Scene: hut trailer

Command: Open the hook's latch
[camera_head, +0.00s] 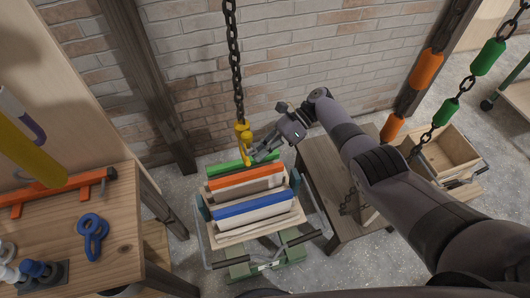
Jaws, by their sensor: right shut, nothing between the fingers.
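A yellow hook (241,133) hangs from a dark chain (234,60) in the upper middle of the head view. Its lower tip reaches down just behind a crate. My right gripper (256,150) is at the hook's right side, close to its lower part. Its fingers are shut with nothing seen between them. The latch is too small to make out, and I cannot tell whether the fingertips touch the hook. My left gripper is not in view.
Below the hook a wooden crate (229,240) holds green, orange and blue-topped panels. A workbench (118,215) with an orange clamp (62,190) and blue shackle (92,232) stands left. A low wooden table (325,170) and chains with orange and green sleeves (427,68) are right.

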